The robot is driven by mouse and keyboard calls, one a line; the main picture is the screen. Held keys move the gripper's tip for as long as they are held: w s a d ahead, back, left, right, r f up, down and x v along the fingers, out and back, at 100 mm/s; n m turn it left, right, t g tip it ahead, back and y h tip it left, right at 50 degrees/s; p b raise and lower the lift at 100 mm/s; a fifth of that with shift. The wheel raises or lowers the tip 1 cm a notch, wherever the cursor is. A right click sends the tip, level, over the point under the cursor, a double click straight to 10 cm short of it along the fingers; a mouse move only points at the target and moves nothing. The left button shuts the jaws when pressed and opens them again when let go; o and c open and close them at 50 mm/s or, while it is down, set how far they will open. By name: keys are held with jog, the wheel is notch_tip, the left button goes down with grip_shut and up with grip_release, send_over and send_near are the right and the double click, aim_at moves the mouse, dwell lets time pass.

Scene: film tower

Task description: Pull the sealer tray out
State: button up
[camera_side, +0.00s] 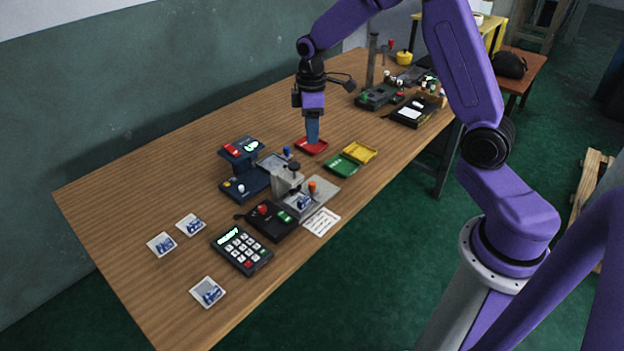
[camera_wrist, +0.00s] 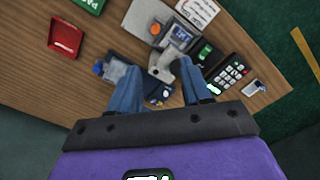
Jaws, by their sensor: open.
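The sealer (camera_side: 243,182) is a dark blue machine with a lit red and green top, standing left of the table's middle. A grey tray (camera_side: 270,163) with a blue knob (camera_side: 287,152) lies at its right side; I take this as the sealer tray. In the wrist view the tray (camera_wrist: 116,70) shows beside the left finger, partly covered. My gripper (camera_side: 312,142) points down, with its fingertips in line with the red tray in the side view. In the wrist view my gripper (camera_wrist: 158,82) has its blue fingers apart, with nothing held. The fingers hide much of the sealer there.
A red tray (camera_side: 313,146), a green tray (camera_side: 343,165) and a yellow tray (camera_side: 360,152) lie nearby. A grey press (camera_side: 290,182) stands close right of the sealer. A keypad (camera_side: 241,250) and a black box (camera_side: 269,218) lie in front. The table behind the sealer is clear.

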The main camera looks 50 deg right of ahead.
aim_at(312, 183)
jog(key=f, duration=1.7)
jog(key=shift+w+d+f, duration=0.3)
jog(key=shift+d+f, duration=0.1)
jog(key=shift+c, duration=0.3)
